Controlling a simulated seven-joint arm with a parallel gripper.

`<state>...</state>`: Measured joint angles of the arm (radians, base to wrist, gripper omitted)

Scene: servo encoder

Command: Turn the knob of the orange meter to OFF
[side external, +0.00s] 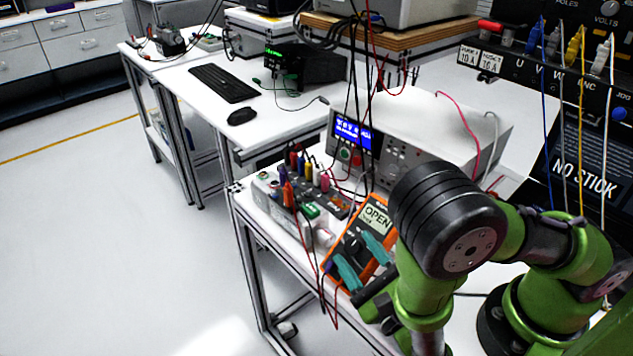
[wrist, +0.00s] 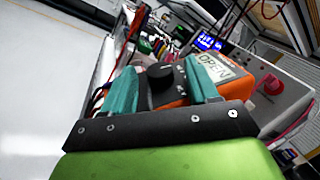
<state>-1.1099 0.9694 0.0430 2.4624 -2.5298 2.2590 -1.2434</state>
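The orange meter (side external: 383,208) lies tilted on the near bench, its display reading "OPEN". It also shows in the wrist view (wrist: 172,103). Its black round knob (wrist: 160,74) is on the dark face below the display; it shows small in the side view (side external: 352,244). My gripper (wrist: 160,66) has two teal fingers, spread apart with a gap, one on each side of the knob in the wrist view. In the side view my gripper (side external: 353,248) is over the meter's lower face. I cannot tell whether the fingers touch the knob. The knob's pointer setting is not readable.
A connector box (side external: 325,205) with several coloured plugs stands left of the meter. Red and black leads (side external: 316,262) hang over the bench edge. A grey instrument with a blue screen (side external: 352,133) stands behind. Open floor (side external: 120,240) lies left of the bench.

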